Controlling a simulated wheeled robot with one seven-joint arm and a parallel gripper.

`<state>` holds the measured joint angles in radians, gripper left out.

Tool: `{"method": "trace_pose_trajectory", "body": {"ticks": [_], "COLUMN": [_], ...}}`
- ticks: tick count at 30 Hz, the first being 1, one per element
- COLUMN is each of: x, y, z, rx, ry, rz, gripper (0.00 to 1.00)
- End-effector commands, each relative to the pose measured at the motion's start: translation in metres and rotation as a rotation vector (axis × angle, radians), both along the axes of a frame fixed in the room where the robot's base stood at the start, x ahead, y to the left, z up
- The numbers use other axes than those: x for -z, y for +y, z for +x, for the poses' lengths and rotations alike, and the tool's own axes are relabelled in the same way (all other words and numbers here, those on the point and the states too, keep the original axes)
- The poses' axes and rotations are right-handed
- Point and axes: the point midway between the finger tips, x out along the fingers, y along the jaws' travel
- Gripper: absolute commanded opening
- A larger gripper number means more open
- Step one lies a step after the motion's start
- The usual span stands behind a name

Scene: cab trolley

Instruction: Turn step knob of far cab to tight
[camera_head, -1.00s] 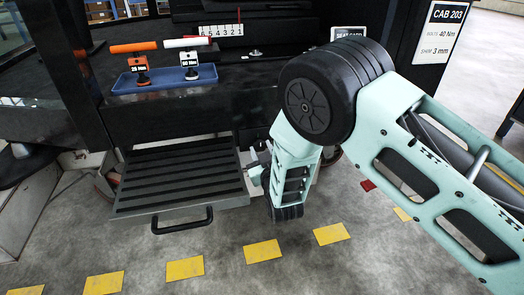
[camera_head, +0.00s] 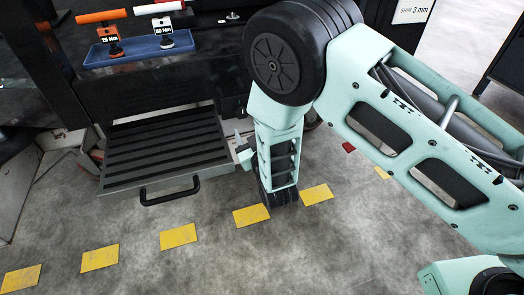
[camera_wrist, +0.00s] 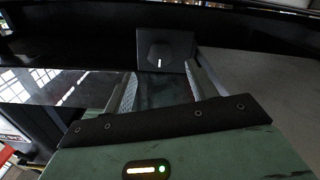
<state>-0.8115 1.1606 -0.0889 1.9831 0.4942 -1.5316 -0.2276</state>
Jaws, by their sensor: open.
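A dark knob (camera_wrist: 160,55) with a short white pointer line sits on a square dark plate in the wrist view, ahead of and between my fingers. The pointer stands nearly upright. My gripper (camera_wrist: 163,82) is open, with a finger at each side and nothing between them; I see no contact with the knob. In the head view, my gripper (camera_head: 241,142) is low beside the right edge of the ribbed step (camera_head: 165,181). The knob cannot be made out in the head view, where the arm and cab body cover much of that side.
A blue tray (camera_head: 140,54) above the step holds a 25 Nm tool with an orange handle (camera_head: 101,16) and a 50 Nm tool with a white handle (camera_head: 158,7). The step has a black front handle (camera_head: 170,190). Floor with yellow marks lies open in front.

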Motion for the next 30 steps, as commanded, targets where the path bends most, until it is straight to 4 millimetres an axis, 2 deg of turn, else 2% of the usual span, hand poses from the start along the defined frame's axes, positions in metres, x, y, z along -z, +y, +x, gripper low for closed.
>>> {"method": "trace_pose_trajectory", "body": {"ticks": [3, 9, 15, 21, 30], "x": [-0.002, -0.001, 0.0, 0.0, 0.0], "y": [-0.008, -0.02, -0.028, -0.031, -0.031], "z": [-0.029, -0.072, -0.099, -0.108, -0.108], "rx": [-0.002, -0.003, 0.0, 0.0, 0.0], "ry": [0.004, 0.005, 0.002, 0.0, 0.0], "rz": [-0.002, -0.002, -0.001, 0.002, 0.002], "gripper": [0.57, 0.57, 0.57, 0.57, 0.57]}}
